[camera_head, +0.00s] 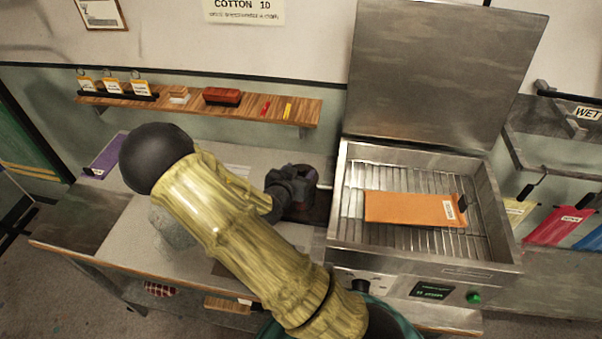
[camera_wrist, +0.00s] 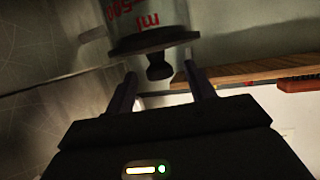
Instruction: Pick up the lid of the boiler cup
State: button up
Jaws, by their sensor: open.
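In the wrist view, which looks upside down, a clear cup (camera_wrist: 150,16) with red "ml" and "500" marks shows at the top. Its dark round lid (camera_wrist: 125,44) is on it, with a dark knob (camera_wrist: 158,70) sticking out from the middle. My gripper (camera_wrist: 160,80) is open, with one finger on each side of the knob near the fingertips. A gap shows on both sides, so the fingers do not appear to touch it. In the head view my arm reaches over the table, and I cannot make out the cup or lid there.
A steel box (camera_head: 347,219) with a raised cover (camera_head: 440,75) stands at right, an orange piece (camera_head: 410,208) on its rack. A wooden wall shelf (camera_head: 297,108) carries a red-brown box (camera_head: 222,96). Coloured tagged pieces (camera_head: 560,226) hang at far right.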

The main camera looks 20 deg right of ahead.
jog(key=x, duration=0.2)
jog(key=shift+w+d, duration=0.2)
jog(key=shift+c, duration=0.2)
jog(key=c, duration=1)
